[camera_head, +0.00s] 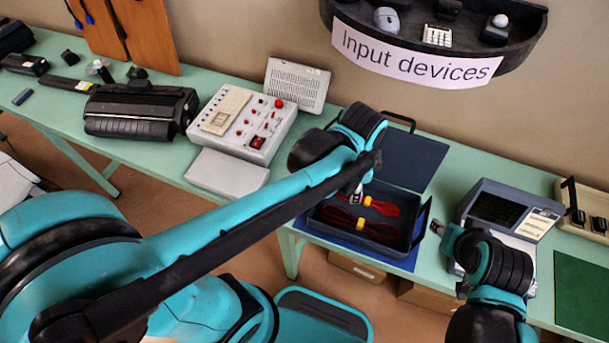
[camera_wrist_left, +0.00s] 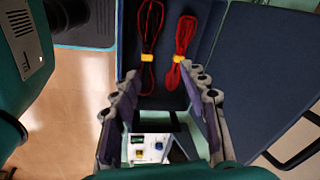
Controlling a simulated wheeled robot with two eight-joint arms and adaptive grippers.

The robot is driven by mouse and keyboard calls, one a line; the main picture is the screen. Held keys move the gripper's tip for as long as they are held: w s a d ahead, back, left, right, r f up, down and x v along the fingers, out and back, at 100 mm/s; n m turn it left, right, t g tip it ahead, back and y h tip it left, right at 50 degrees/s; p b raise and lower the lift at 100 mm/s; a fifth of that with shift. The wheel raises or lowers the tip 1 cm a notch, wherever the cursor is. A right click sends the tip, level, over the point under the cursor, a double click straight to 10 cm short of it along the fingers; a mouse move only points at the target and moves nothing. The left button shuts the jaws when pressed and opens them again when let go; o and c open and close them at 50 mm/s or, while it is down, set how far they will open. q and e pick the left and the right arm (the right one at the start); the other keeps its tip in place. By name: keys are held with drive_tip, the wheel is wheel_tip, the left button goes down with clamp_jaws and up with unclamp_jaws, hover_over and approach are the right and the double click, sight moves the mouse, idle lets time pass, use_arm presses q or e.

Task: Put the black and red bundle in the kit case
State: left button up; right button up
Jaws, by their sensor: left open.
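The kit case (camera_head: 410,238) stands open on the table, its dark lid (camera_head: 415,160) laid back. The black and red bundle (camera_head: 345,219), tied with a yellow band, lies inside the case; in the left wrist view it is the left bundle (camera_wrist_left: 149,35). A red bundle (camera_wrist_left: 184,40) with a yellow band lies beside it in the case. My left gripper (camera_head: 357,192) is over the case; in the left wrist view its fingers (camera_wrist_left: 163,88) are apart with no bundle between them. My right gripper (camera_head: 437,229) is just right of the case; its finger opening is unclear.
A white box (camera_wrist_left: 150,147) with green and yellow parts shows low between the left fingers. A grey-blue device (camera_head: 495,208) stands right of the case. A red-button control panel (camera_head: 240,122) stands left. The "Input devices" shelf (camera_head: 420,62) overhangs the back.

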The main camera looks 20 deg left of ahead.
use_arm(q)
drive_tip(key=s+a+r+n+t, duration=0.1)
drive_tip(key=s+a+n+t, duration=0.1)
drive_tip(key=a+n, duration=0.4)
drive_tip(key=s+a+r+n+t, duration=0.2)
drive_tip(key=s+a+n+t, duration=0.1)
drive_tip(key=a+n, duration=0.4)
drive_tip(key=shift+r+n+y, duration=0.15)
drive_tip(key=shift+n+y, duration=0.15)
use_arm(e)
drive_tip(key=shift+s, duration=0.1)
use_arm(q)
wheel_tip(320, 180, down, 2)
drive_tip(key=shift+f+b, duration=0.1)
drive_tip(key=shift+b, duration=1.05)
use_arm(e)
wheel_tip(320, 180, down, 2)
drive_tip(key=shift+f, duration=0.1)
drive_tip(key=shift+c, duration=0.3)
